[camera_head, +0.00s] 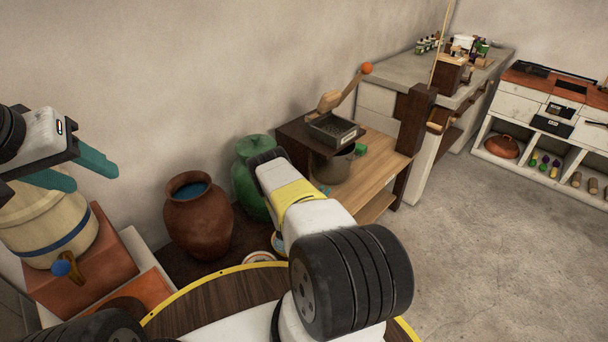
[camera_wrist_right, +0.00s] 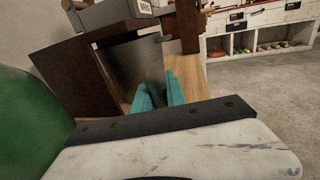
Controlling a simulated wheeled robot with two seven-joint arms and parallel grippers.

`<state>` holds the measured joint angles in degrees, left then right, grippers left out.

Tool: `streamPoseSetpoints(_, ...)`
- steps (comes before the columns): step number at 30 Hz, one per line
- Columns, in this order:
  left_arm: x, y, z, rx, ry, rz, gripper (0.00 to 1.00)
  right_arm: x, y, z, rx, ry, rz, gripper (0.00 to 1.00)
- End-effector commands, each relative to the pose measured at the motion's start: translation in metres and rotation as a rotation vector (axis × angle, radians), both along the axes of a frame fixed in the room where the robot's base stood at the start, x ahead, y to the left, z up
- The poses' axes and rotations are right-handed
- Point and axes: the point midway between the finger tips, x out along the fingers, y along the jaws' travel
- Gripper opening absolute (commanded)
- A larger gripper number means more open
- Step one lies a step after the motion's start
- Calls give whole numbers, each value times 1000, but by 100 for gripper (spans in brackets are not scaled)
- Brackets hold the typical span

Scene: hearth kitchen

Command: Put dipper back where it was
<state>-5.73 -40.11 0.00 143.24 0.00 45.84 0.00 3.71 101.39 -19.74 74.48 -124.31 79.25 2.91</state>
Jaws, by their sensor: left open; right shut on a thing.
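My right gripper (camera_wrist_right: 161,92) is shut at the side of a grey metal vessel (camera_wrist_right: 128,66) under a dark wooden shelf. Between its teal fingers is a thin grey metal piece, apparently the dipper (camera_wrist_right: 156,76); its shape merges with the vessel behind. In the head view my right arm covers most of this gripper, and only a bit of teal shows beside the vessel (camera_head: 340,168). I cannot tell whether the dipper touches the vessel. My left gripper (camera_head: 92,178) is open and empty, above the cream jar with a blue band (camera_head: 38,232).
A grey box (camera_head: 333,130) stands on the dark shelf (camera_head: 295,137). A green jar (camera_head: 246,185) and a brown clay urn (camera_head: 198,222) stand left of the vessel. The wooden bench (camera_head: 375,165) has a small green item (camera_head: 361,149). Open floor (camera_head: 480,240) lies to the right.

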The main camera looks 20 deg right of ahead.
Motion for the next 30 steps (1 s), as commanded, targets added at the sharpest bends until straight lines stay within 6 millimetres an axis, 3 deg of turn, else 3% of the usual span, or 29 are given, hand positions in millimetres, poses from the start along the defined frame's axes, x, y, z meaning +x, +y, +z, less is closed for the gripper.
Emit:
streamPoseSetpoints(2,0,0,0,0,0,0,52,0,0,-2,0,0,1,0)
streamPoseSetpoints(3,0,0,0,0,0,0,52,0,0,-3,0,0,0,20)
streamPoseSetpoints(6,0,0,0,0,0,0,52,0,0,-3,0,0,0,38)
streamPoseSetpoints(18,0,0,0,0,0,0,52,-1,2,1,0,1,1,38)
streamPoseSetpoints(30,0,0,0,0,0,0,52,-45,67,1,-1,3,5,38)
